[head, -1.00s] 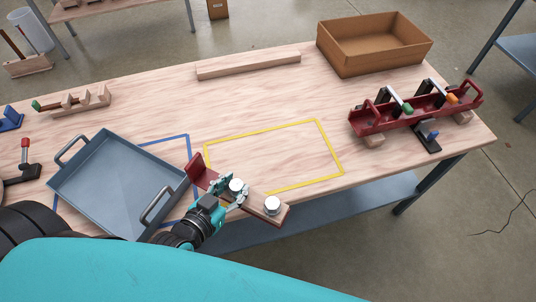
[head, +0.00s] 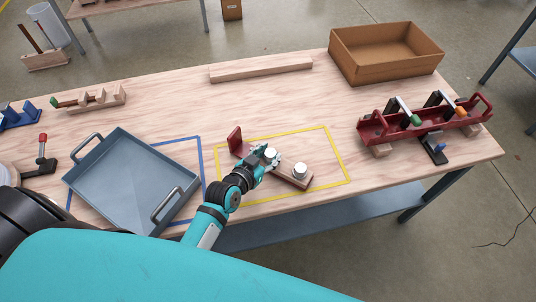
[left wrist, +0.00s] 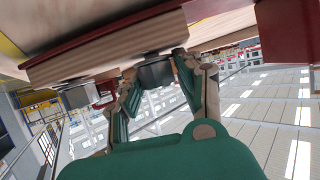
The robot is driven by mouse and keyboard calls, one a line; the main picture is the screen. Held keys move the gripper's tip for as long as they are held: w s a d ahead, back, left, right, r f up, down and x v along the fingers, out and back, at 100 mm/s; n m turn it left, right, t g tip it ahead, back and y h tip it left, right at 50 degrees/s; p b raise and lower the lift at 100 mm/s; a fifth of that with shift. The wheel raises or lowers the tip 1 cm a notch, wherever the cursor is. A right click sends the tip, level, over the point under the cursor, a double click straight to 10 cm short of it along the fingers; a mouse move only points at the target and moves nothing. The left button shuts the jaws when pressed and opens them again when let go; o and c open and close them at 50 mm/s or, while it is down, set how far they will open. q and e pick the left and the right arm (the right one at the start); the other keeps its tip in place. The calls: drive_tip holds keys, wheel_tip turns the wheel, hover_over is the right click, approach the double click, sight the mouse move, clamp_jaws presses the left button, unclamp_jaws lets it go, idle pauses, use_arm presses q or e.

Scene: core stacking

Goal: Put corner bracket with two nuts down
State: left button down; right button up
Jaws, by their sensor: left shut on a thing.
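The corner bracket (head: 290,178) is a long strip with a red upright plate at its left end and two pale round nuts on top. One nut (head: 300,170) stands clear near the right end. The other nut (head: 270,153) is at my left gripper (head: 266,158), which is shut on the bracket piece at that nut. In the left wrist view the fingers (left wrist: 160,85) flank a dark round nut (left wrist: 155,73) against the strip (left wrist: 110,52). The bracket lies over the yellow outline (head: 337,150). I cannot tell whether it touches the table. My right gripper is not in view.
A grey-blue tray (head: 85,185) stands left, over a blue outline (head: 201,165). A red fixture with clamps (head: 375,132) and a brown box (head: 365,70) are at right. A wooden bar (head: 260,71) lies at the back. Bare tabletop (head: 200,110) lies between.

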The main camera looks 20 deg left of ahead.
use_arm(q)
drive_tip(key=shift+w+f, duration=0.1)
drive_tip(key=shift+f, duration=0.05)
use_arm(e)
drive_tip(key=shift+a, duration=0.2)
use_arm(q)
drive_tip(key=c, duration=0.9)
unclamp_jaws()
drive_tip(key=shift+f, duration=0.15)
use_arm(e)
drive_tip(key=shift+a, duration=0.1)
use_arm(q)
drive_tip(key=shift+o, duration=0.2)
drive_tip(key=v, duration=1.2)
drive_tip(key=shift+b, duration=0.3)
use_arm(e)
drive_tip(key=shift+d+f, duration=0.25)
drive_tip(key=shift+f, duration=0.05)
